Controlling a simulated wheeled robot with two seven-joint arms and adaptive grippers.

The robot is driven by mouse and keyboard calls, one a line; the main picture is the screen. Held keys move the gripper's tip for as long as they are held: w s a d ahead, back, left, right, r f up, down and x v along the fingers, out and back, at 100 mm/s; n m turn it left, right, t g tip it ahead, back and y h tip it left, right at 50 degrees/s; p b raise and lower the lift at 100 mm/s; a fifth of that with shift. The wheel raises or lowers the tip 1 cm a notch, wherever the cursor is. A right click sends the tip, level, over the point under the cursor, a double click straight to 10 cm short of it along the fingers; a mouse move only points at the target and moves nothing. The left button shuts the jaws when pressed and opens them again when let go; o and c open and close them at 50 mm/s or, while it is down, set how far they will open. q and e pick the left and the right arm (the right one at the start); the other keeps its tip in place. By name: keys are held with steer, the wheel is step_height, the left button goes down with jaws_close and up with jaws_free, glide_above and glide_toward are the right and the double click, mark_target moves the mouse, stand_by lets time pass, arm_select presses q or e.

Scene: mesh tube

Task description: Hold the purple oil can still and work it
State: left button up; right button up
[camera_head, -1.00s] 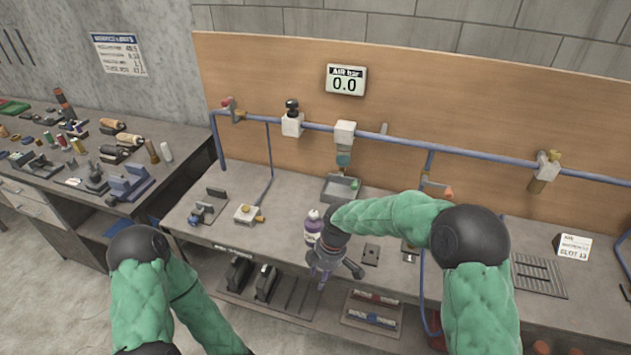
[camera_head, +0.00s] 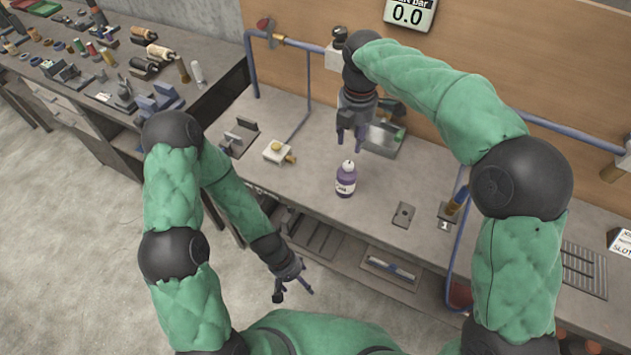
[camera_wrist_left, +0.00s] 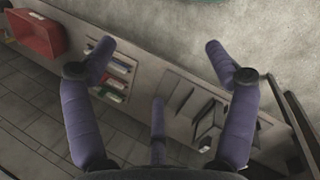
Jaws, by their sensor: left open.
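The purple oil can (camera_head: 346,182), with a white cap and a pale label, stands upright on the bench top. My right gripper (camera_head: 352,143) points down above and behind the can in the head view. Its fingers look apart with nothing between them, and it does not seem to touch the can. My left gripper (camera_head: 292,288) hangs low in front of the bench, apart from the can. It is open and empty. In the left wrist view its spread fingers (camera_wrist_left: 160,65) show over the lower shelf, and the can is not in that view.
A grey tray (camera_head: 383,140) sits behind the can. A white valve block (camera_head: 279,152) and a dark clamp (camera_head: 240,136) are to its left, a small plate (camera_head: 404,214) to its right. Blue pipes run along the back panel. A red bin (camera_wrist_left: 35,35) shows in the left wrist view.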

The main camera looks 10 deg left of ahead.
arm_select(q)
steer(key=w+d+r+n+t+h, duration=0.1)
steer(key=w+d+r+n+h, duration=0.4)
steer(key=r, duration=0.4)
steer(key=w+d+r+n+t+h, duration=0.1)
steer(key=w+d+r+n+h, duration=0.25)
steer(key=d+r, duration=0.4)
steer(key=n+t, duration=1)
steer(key=n, duration=0.1)
glide_toward(344, 178)
steer(key=w+f, duration=0.1)
steer(key=f, duration=0.2)
steer(key=w+f, duration=0.1)
steer(key=shift+w+a+f, duration=0.2)
steer(key=shift+w+a, duration=0.05)
steer(key=shift+w, duration=0.1)
steer(key=shift+w+n, duration=0.15)
steer(key=shift+n, duration=0.1)
steer(key=x, duration=1)
steer(key=shift+d+f, duration=0.1)
steer(key=shift+d, duration=0.15)
steer(key=shift+c, duration=0.3)
